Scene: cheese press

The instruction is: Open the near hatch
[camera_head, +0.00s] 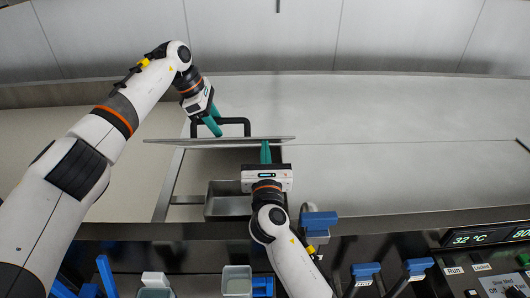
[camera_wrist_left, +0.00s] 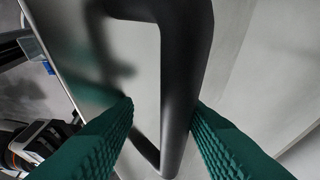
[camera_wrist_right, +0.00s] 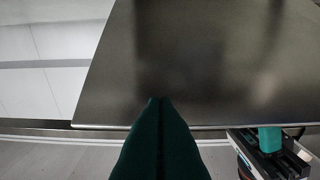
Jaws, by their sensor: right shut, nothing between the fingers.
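The near hatch lid (camera_head: 215,143) is a metal plate, raised and seen almost edge-on in the head view. Its flat face (camera_wrist_right: 215,60) fills much of the right wrist view. The black hatch handle (camera_head: 235,121) is on its far side. My left gripper (camera_head: 214,128) is at the handle's left end. In the left wrist view, its open fingers (camera_wrist_left: 160,103) straddle the handle bar (camera_wrist_left: 182,80), with a gap at the left finger. My right gripper (camera_head: 266,150) is shut and empty, its tips close to the lid's near side; contact is unclear.
Below the lid, a metal bin (camera_head: 228,206) shows in the opening, partly hidden by my right gripper. Blue-handled parts (camera_head: 319,220) and a control panel (camera_head: 480,265) line the front edge. The pale top to the right (camera_head: 400,180) is clear.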

